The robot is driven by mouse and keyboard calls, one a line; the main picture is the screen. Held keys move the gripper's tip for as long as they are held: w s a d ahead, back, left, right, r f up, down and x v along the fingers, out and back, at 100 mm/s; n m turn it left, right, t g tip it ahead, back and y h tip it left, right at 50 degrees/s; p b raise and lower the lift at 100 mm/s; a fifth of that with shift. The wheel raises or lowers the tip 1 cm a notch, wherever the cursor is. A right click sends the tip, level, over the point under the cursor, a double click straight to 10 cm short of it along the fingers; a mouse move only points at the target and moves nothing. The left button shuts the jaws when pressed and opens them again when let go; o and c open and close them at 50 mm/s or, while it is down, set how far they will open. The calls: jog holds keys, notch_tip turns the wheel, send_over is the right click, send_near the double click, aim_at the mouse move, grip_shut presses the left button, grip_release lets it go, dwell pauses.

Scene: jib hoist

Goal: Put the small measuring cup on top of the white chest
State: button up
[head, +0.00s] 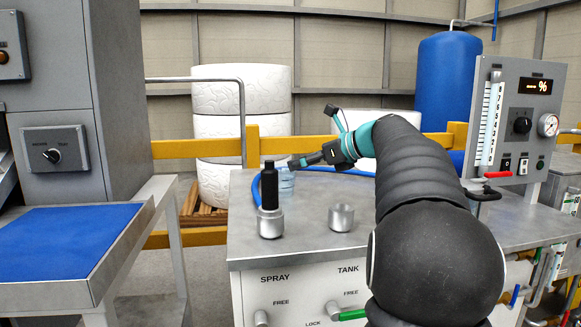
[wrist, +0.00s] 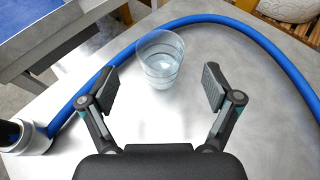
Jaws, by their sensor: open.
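The small measuring cup is a clear, ribbed cup (wrist: 160,58) standing upright on a grey metal worktop (wrist: 200,125). In the head view the cup (head: 287,182) is left of my gripper's tip, behind the black bottle. My gripper (wrist: 165,88) is open, with its fingers on either side of the space just in front of the cup. It holds nothing. In the head view my gripper (head: 299,163) points left over the worktop. I cannot tell for sure which thing is the white chest; a white-fronted cabinet (head: 300,290) stands under the worktop.
A blue hose (wrist: 255,40) curves around behind the cup. A black bottle (head: 269,187) stands in a metal holder (head: 271,224); an empty metal holder (head: 341,217) is to its right. A control panel (head: 510,120) stands at the right, a blue-topped table (head: 65,240) at the left.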

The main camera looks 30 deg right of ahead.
jog(key=shift+v, duration=2.6)
